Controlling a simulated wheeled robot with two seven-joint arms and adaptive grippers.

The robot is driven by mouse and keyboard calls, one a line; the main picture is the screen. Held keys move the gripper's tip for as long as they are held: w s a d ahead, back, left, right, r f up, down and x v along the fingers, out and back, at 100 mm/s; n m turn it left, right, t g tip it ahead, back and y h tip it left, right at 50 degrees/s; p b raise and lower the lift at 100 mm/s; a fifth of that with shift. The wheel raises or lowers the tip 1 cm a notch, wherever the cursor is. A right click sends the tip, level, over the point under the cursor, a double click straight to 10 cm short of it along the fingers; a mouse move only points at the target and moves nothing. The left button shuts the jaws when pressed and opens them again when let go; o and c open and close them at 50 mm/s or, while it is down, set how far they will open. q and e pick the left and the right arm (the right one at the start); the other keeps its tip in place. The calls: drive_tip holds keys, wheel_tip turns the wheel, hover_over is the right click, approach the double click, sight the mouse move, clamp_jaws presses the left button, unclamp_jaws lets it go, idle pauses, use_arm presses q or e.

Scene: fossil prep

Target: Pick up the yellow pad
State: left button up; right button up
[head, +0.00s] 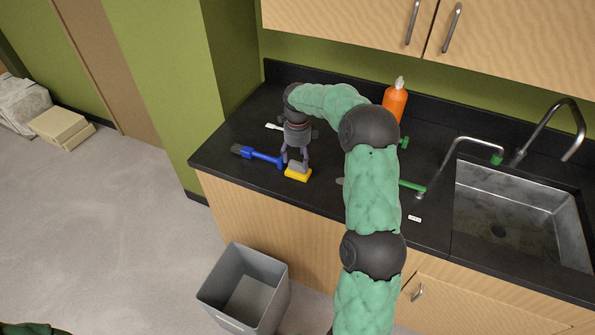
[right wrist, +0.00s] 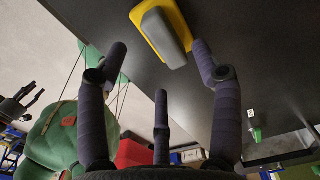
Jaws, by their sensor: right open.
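The yellow pad (head: 298,175) has a grey block-shaped grip on top and lies near the front edge of the black counter (head: 230,150). My right gripper (head: 295,158) points down at it from above, with fingers spread. In the right wrist view, the yellow pad (right wrist: 177,53) shows beyond the open fingertips of my right gripper (right wrist: 160,50). The grey grip lies between the lines of the fingers, nearer the right one. Nothing is held. A dark gripper, apparently my left one (right wrist: 22,105), shows small at the left of the wrist view; its jaw state is unclear.
A blue brush (head: 258,156) lies just left of the pad. An orange bottle (head: 395,104) stands at the back, behind my right arm. A green-handled tool (head: 412,186) and the sink (head: 522,215) are to the right. A grey bin (head: 270,272) stands on the floor below.

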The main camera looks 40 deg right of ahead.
sight(297, 164)
drive_tip(key=shift+w+d+f+b, duration=0.1)
drive_tip(key=shift+f+b, duration=0.2)
drive_tip(key=shift+f, duration=1.05)
drive_tip(key=shift+w+f+b, duration=0.1)
drive_tip(key=shift+f+b, duration=0.15)
drive_tip(key=shift+f, duration=1.05)
drive_tip(key=c, duration=1.3)
